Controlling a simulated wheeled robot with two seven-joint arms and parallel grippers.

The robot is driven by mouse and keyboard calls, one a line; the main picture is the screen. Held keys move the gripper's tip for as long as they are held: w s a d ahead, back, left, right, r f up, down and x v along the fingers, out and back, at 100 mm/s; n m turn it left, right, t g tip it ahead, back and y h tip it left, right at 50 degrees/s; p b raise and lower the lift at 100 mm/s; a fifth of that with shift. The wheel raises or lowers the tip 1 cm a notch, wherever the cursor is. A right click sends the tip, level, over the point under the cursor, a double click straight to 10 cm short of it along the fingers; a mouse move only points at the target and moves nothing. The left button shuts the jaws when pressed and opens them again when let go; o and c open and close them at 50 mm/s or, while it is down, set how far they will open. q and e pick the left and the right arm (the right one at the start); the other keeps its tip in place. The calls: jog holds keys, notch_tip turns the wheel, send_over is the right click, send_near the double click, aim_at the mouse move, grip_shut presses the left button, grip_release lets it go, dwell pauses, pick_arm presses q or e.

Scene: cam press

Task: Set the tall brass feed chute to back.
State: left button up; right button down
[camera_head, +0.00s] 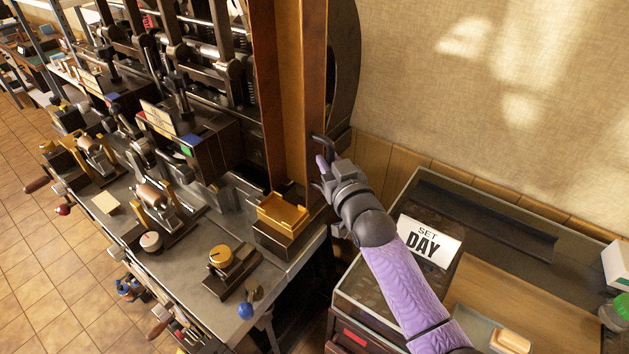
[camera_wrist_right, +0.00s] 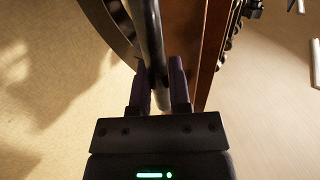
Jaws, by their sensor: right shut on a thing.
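The tall brass feed chute (camera_head: 313,90) rises upright at the right end of the press, with a brass tray (camera_head: 284,212) at its foot. My right gripper (camera_head: 323,165) is beside the chute's right side, at a dark handle (camera_head: 327,143). In the right wrist view, the fingers of my right gripper (camera_wrist_right: 162,85) are shut on this dark rod-like handle (camera_wrist_right: 150,40), with the brown chute side (camera_wrist_right: 216,55) just to the right. How the handle joins the chute is hard to tell. My left gripper is out of view.
A dark wheel (camera_head: 345,60) stands behind the chute. The press bench (camera_head: 190,245) carries several fixtures and knobs on the left. A "SET DAY" card (camera_head: 430,240) stands on the side bench (camera_head: 520,290), near my right forearm. The wall is close behind.

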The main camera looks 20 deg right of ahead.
jog(key=w+d, duration=0.1)
jog(key=w+d+b, duration=0.1)
jog(key=d, duration=0.1)
jog(key=shift+w, duration=0.15)
jog(key=c, duration=1)
grip_release()
jog(key=o, duration=0.4)
jog(key=shift+w+d, duration=0.15)
jog(key=shift+d, duration=0.1)
jog(key=shift+a, duration=0.1)
jog(key=s, duration=1)
jog(key=shift+d, duration=0.35)
